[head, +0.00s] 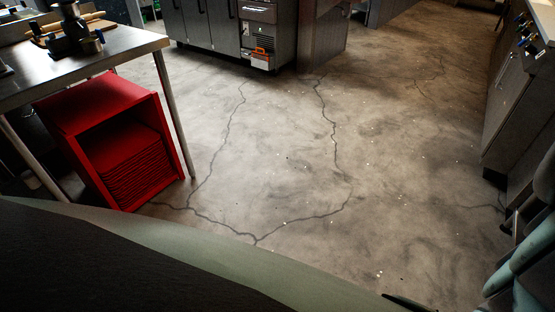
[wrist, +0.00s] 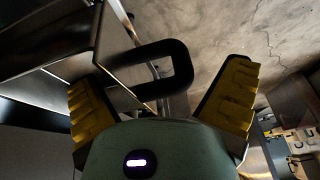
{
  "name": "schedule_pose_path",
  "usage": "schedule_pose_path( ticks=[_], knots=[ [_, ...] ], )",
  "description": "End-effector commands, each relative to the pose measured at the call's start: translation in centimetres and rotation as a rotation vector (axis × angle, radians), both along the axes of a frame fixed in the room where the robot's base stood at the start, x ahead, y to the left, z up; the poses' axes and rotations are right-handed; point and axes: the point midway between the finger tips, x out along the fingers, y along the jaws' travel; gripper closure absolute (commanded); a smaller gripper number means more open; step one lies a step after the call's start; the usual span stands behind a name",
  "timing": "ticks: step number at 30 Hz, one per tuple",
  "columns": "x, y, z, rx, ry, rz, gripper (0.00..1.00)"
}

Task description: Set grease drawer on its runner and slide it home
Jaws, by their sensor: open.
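In the wrist view my gripper (wrist: 163,78) is open, its yellow-padded fingers spread wide. A black U-shaped handle (wrist: 182,62) lies between the fingers, with visible space to the right finger. The handle joins a dark flat panel on the left, close to the left finger; I cannot tell for sure whether this is the grease drawer. Contact with the left finger cannot be judged. The runner cannot be made out in either view. In the head view neither my gripper nor a clear grease drawer shows.
In the head view a red crate (head: 85,97) stands under a steel table (head: 130,43) at left. Grey cabinets (head: 200,25) line the back, and dark counters (head: 508,95) run along the right. The cracked concrete floor (head: 270,140) between them is open.

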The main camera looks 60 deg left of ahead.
Motion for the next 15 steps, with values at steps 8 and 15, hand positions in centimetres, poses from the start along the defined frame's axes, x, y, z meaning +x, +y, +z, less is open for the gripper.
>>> schedule_pose_path(
  ticks=[8, 15],
  knots=[
    [-0.5, -0.4, 1.4, 0.000, -0.002, -0.002, 0.03],
    [-1.8, -0.9, 4.8, -0.006, -0.005, -0.002, 0.03]
  ],
)
